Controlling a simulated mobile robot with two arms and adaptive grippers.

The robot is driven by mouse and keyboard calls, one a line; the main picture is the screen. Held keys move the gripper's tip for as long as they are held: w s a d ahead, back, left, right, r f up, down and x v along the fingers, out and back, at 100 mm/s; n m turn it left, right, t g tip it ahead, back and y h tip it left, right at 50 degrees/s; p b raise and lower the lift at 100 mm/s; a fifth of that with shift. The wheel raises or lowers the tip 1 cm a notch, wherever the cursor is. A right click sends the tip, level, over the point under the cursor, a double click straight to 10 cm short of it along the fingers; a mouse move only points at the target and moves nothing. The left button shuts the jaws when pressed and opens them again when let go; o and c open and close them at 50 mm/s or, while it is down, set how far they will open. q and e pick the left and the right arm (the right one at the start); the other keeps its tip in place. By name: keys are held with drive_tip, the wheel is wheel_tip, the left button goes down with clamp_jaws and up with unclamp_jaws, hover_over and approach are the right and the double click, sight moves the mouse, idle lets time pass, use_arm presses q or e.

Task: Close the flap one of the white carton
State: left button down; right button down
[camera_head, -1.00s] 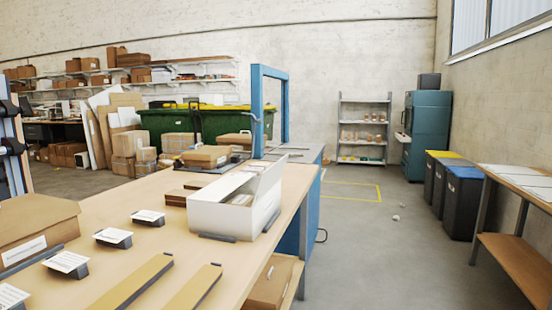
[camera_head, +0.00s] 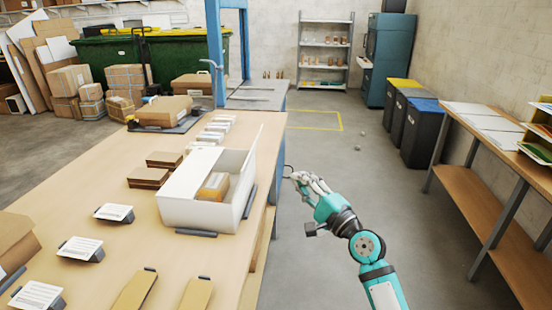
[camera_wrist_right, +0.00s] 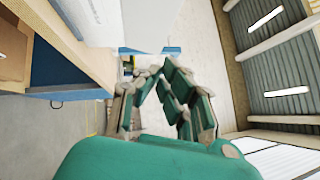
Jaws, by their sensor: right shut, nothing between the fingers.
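The white carton (camera_head: 185,208) stands near the right edge of the wooden table in the head view. Its top is at least partly open, and a long white flap (camera_head: 240,185) stands up along its right side. A brown packet (camera_head: 213,187) lies inside. My right gripper (camera_head: 291,177) is right of the carton, past the table edge, apart from the flap. Its fingers also show in the wrist view (camera_wrist_right: 160,70), drawn together with nothing held. A white surface at the top left there may be the carton; I cannot tell. My left gripper is out of view.
Dark brown boxes (camera_head: 148,178) and a row of small white packs (camera_head: 212,134) lie beside and behind the carton. Label holders (camera_head: 114,213) stand at the left. A blue frame (camera_head: 213,50) rises behind. The floor right of the table is clear up to the bins (camera_head: 422,130).

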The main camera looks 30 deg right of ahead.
drive_tip(key=w+a+r+p, duration=0.3)
drive_tip(key=w+a, duration=0.1)
drive_tip(key=w, duration=0.7)
drive_tip(key=shift+a+r, duration=0.1)
drive_tip(key=shift+r, duration=0.1)
